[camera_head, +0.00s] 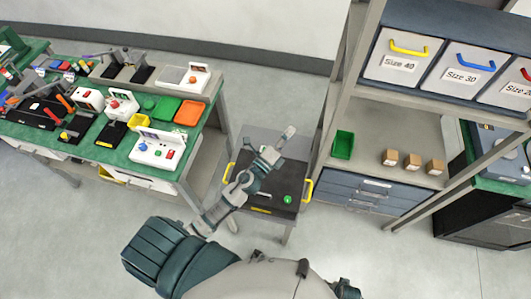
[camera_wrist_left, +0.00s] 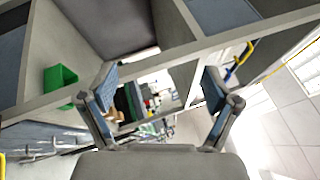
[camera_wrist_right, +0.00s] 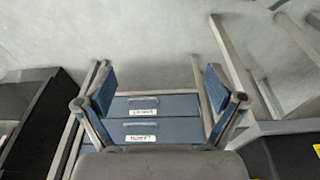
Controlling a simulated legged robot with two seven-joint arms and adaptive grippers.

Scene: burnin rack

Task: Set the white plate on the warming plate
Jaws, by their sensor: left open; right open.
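I cannot make out a separate white plate in any view. A white device with a flat grey top (camera_head: 172,75) stands at the back right of the green bench; I cannot tell whether it is the warming plate. My left gripper (camera_head: 281,145) is over the dark-topped stand in the head view. It also shows in the left wrist view (camera_wrist_left: 158,88), open, with nothing between its fingers. My right gripper (camera_wrist_right: 156,90) is open and empty in the right wrist view, with blue drawers beyond it.
The green bench (camera_head: 190,150) holds several devices, an orange tray (camera_head: 189,113) and a green tray (camera_head: 166,107). A dark-topped stand (camera_head: 262,185) has yellow handles. The shelf rack at right holds a green bin (camera_head: 343,145) and labelled drawers (camera_head: 397,68). Floor is clear at lower left.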

